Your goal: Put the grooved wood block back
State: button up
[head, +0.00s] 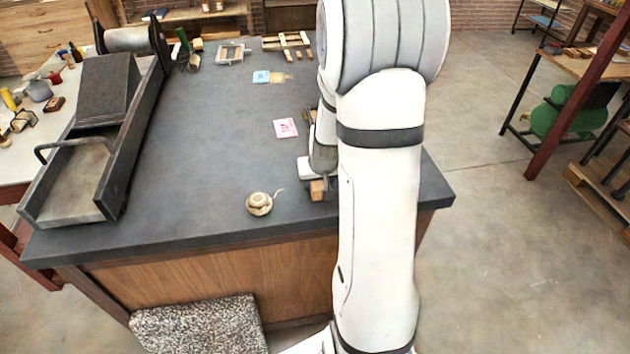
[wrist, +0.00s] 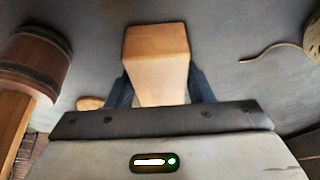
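A tan wood block (wrist: 158,58) is between the two dark fingers of my gripper (wrist: 160,88) in the wrist view, with a finger against each side. No groove shows on the face I see. In the head view the block (head: 318,190) shows at the end of my arm, over the right front part of the dark bench top. My gripper (head: 308,178) is mostly hidden there by my own arm. I cannot tell whether the block touches the bench or hangs just above it.
A round tan item with a cord (head: 259,203) lies left of the block. A mallet-like wooden tool (wrist: 35,65) is close on the left in the wrist view. A pink card (head: 285,128) and blue card (head: 261,77) lie farther back. A metal press bed (head: 75,180) fills the left side.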

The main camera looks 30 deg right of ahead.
jog(key=o, duration=0.4)
jog(key=shift+r, duration=0.15)
jog(key=shift+r, duration=0.2)
jog(key=v, duration=1.1)
jog(key=s+a+r+n+g+y, duration=0.1)
jog(key=s+a+r+n, duration=0.2)
jog(key=s+a, duration=1.1)
jog(key=v, duration=0.3)
jog(key=shift+s+r, duration=0.25)
